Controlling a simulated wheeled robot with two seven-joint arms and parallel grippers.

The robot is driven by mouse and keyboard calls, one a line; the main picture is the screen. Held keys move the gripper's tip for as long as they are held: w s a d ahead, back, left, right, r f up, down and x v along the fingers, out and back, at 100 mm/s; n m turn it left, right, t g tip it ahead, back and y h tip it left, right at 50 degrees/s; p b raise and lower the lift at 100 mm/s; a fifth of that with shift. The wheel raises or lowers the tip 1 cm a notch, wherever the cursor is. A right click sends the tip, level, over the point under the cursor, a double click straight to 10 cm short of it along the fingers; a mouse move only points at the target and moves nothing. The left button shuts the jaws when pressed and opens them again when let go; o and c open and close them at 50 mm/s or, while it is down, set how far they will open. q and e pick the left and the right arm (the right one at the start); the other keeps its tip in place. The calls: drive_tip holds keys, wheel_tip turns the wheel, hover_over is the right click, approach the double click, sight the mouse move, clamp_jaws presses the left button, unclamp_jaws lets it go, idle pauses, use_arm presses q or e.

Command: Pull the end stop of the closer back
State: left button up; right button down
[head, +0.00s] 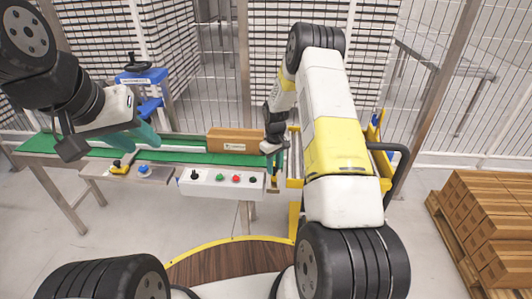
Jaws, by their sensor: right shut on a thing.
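The closer is a blue machine (140,88) with a black handwheel on top, standing over the green conveyor belt (85,152) at the left. A closed brown carton (236,141) lies on the belt, left of my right gripper. My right gripper (273,178) points down at the belt's right end and is shut on a small part there, seemingly the end stop, mostly hidden by the fingers. My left gripper (112,142) hangs in front of the closer above the belt. Its teal part shows, but its fingertip gap is not clear.
A white control box (222,183) with coloured buttons and a grey box (141,172) with a yellow lever and blue button are on the conveyor's front. A yellow frame (378,135) stands right of the belt end. Stacked cartons (485,225) sit on a pallet at right.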

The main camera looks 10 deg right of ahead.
drive_tip(key=shift+s, duration=0.25)
drive_tip(key=shift+a, duration=0.1)
drive_tip(key=c, duration=1.1)
unclamp_jaws()
drive_tip(key=shift+s, duration=0.15)
drive_tip(key=shift+r, duration=0.2)
wheel_tip(320, 180, up, 8)
drive_tip(key=shift+f, duration=0.25)
